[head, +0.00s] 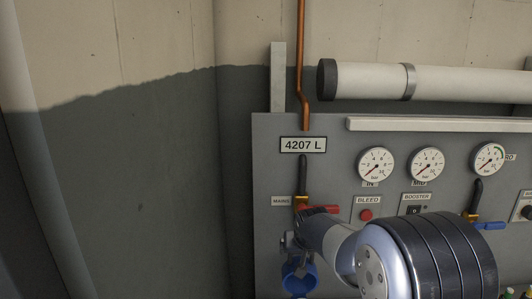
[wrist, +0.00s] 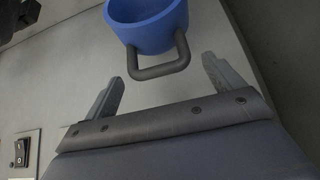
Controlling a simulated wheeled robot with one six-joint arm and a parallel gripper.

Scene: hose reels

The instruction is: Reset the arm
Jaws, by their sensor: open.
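My arm reaches in from the lower right of the head view toward the grey panel (head: 340,220). My gripper (wrist: 162,70) is open in the wrist view, its two grey fingers spread apart. A dark handle bar on a blue cup-like piece (wrist: 145,30) shows in the gap between the fingertips; I cannot tell whether they touch it. In the head view the blue piece (head: 300,280) is just below the gripper's end, near the panel's lower left. The fingers are small and partly hidden by my arm there.
The panel carries three round gauges (head: 427,164), a "4207 L" plate (head: 303,145), a red-handled valve (head: 318,209), a red BLEED button (head: 366,215) and a BOOSTER switch (head: 414,211). A blue-handled valve (head: 489,225) is at right. A white cylinder (head: 440,83) runs above. Bare wall (head: 140,190) fills the left.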

